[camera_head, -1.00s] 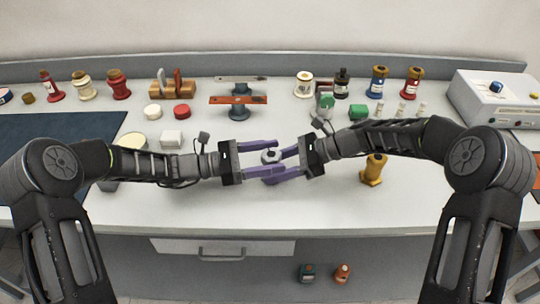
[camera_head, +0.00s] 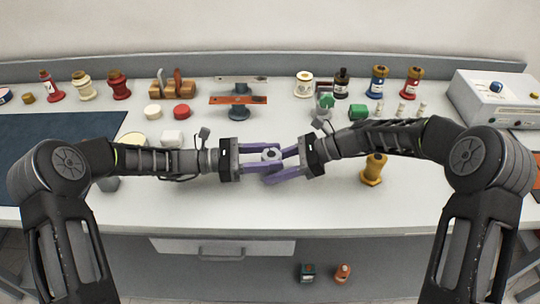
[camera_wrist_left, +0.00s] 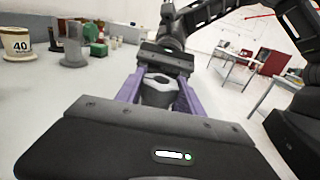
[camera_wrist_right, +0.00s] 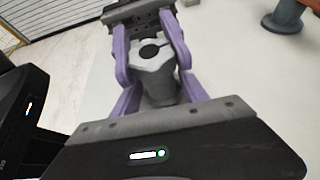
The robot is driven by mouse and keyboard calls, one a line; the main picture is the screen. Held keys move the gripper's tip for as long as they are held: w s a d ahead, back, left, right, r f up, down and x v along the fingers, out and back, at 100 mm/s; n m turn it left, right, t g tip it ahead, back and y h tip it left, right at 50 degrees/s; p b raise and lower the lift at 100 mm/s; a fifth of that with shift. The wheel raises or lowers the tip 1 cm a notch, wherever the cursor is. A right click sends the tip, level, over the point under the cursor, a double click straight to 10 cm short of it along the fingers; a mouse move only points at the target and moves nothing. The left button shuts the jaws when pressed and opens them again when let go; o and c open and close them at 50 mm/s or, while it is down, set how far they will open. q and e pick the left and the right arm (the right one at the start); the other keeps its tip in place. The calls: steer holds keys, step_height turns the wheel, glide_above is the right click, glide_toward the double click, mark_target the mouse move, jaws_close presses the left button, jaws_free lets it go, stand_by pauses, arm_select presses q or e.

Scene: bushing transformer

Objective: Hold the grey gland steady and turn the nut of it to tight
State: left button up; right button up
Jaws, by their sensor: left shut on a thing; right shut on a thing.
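The grey gland (camera_head: 270,155) stands upright between my two facing grippers, over the middle front of the bench. Its rounded top part, the nut, has a dark central opening and shows in the left wrist view (camera_wrist_left: 158,80) and right wrist view (camera_wrist_right: 152,54). My left gripper (camera_head: 264,157) is shut on the gland from the left, at the upper part as far as I can tell. My right gripper (camera_head: 276,166) is shut on the gland from the right, apparently lower on the body (camera_wrist_right: 160,85). The purple fingers overlap and hide the gland's sides and lower end.
A yellow-brown fitting (camera_head: 373,169) stands right of the grippers. A white block (camera_head: 172,138) is behind my left arm, and a grey stand with a red-brown bar (camera_head: 238,100) is behind the grippers. Bottles and spools line the back.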

arm_select(q)
steer(key=shift+m+g, duration=1.1)
steer(key=shift+g, duration=0.6)
arm_select(e)
steer(key=shift+d+f, duration=0.1)
steer(key=shift+f, duration=0.05)
arm_select(q)
steer(key=o, duration=1.4)
steer(key=shift+a, duration=0.1)
steer(key=a, duration=0.8)
steer(key=w+a, duration=0.1)
steer(key=a, duration=0.3)
steer(key=shift+w, duration=0.1)
steer(key=shift+d, duration=0.1)
arm_select(e)
steer(key=o, duration=1.1)
steer(key=shift+c, duration=0.2)
